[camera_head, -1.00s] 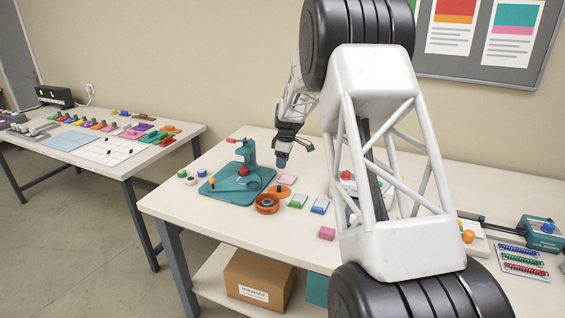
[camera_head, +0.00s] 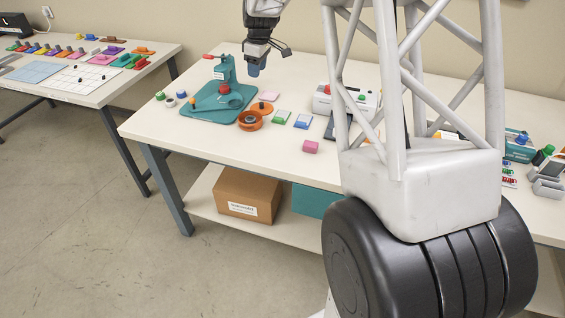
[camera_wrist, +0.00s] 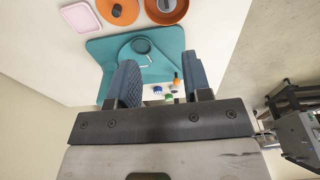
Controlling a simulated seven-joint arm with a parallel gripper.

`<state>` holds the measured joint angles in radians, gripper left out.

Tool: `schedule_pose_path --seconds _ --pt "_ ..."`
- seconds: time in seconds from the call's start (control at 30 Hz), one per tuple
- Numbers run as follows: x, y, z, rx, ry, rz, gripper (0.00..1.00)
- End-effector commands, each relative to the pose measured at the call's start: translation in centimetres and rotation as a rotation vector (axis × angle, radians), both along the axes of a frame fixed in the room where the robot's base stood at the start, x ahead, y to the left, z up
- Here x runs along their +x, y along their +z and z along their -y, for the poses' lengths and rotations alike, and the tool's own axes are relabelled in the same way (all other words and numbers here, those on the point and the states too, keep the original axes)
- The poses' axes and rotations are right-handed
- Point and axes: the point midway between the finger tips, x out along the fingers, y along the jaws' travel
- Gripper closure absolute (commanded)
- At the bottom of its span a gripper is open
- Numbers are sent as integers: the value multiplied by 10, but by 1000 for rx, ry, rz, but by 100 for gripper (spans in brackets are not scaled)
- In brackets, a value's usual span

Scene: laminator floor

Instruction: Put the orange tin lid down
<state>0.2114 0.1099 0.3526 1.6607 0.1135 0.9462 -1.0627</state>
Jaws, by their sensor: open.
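The orange tin lid (camera_head: 264,109), a flat disc with a small knob, lies on the bench beside the open orange tin (camera_head: 250,121). In the wrist view the lid (camera_wrist: 112,17) is at the top edge, left of the tin (camera_wrist: 178,15), partly cut off. My gripper (camera_head: 254,70) is above the bench, higher than the lid and apart from it. In the wrist view my gripper (camera_wrist: 160,80) has its blue-grey fingers spread with nothing between them. It points over the teal base plate (camera_wrist: 100,50).
A teal press (camera_head: 222,72) stands on the plate, left of my gripper. A pink tray (camera_head: 270,96), a green block (camera_head: 281,117), a blue block (camera_head: 303,121) and a pink block (camera_head: 310,146) are to the right.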

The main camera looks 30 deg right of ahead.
Motion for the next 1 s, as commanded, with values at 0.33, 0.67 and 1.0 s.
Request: schedule_pose_path --seconds 0.33,0.67,1.0 --pt "-94 55 -47 -6 -159 16 55" --pt "-189 87 -83 -3 -314 33 55" --pt "-290 99 -113 6 -473 55 55"
